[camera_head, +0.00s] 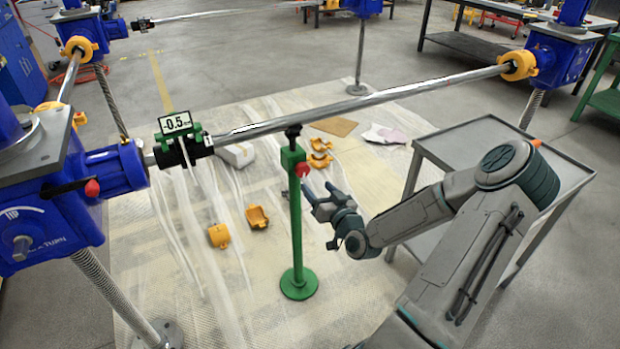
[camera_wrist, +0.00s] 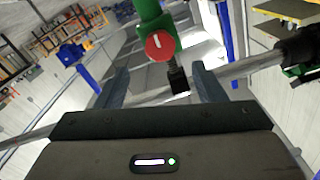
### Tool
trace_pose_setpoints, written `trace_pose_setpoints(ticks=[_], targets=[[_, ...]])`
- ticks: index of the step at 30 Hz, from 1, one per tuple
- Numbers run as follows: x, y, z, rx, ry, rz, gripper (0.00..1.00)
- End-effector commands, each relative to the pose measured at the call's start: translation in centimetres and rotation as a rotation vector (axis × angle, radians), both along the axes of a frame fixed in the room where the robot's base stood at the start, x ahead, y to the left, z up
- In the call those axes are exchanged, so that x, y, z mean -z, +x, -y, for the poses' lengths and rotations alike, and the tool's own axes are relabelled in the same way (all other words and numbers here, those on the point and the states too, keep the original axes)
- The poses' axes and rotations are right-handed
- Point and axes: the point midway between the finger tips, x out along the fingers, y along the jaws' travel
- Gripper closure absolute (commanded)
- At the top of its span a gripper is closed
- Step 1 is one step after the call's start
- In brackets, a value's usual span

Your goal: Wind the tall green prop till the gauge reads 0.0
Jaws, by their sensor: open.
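The tall green prop (camera_head: 296,225) stands upright on a round green base on the sheeted floor. Its black top is at the underside of the long steel shaft (camera_head: 370,102). A red knob (camera_head: 302,169) with a white mark sits on the prop's upper part; it also shows in the wrist view (camera_wrist: 160,46). The gauge (camera_head: 175,123), clamped at the shaft's left end, reads -0.5. My gripper (camera_head: 318,198) is open and empty, just right of the prop and slightly below the knob. In the wrist view the knob lies ahead, between and beyond my fingers (camera_wrist: 158,88).
Blue screw jacks (camera_head: 60,200) stand at the shaft's ends. A grey metal table (camera_head: 480,140) stands right, behind my arm. Orange clamp halves (camera_head: 257,217) lie on the floor sheeting left of the prop. The floor around the prop's base is clear.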

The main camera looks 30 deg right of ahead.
Motion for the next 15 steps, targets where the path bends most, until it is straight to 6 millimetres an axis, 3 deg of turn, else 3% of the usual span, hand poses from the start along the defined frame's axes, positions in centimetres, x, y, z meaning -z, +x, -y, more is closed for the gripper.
trace_pose_setpoints(ticks=[6, 15], targets=[[0.0, -3.9, 0.2, 0.002, 0.0, -0.002, 0.37], [0.0, -5.2, 0.2, 0.0, 0.0, 0.0, 0.37]])
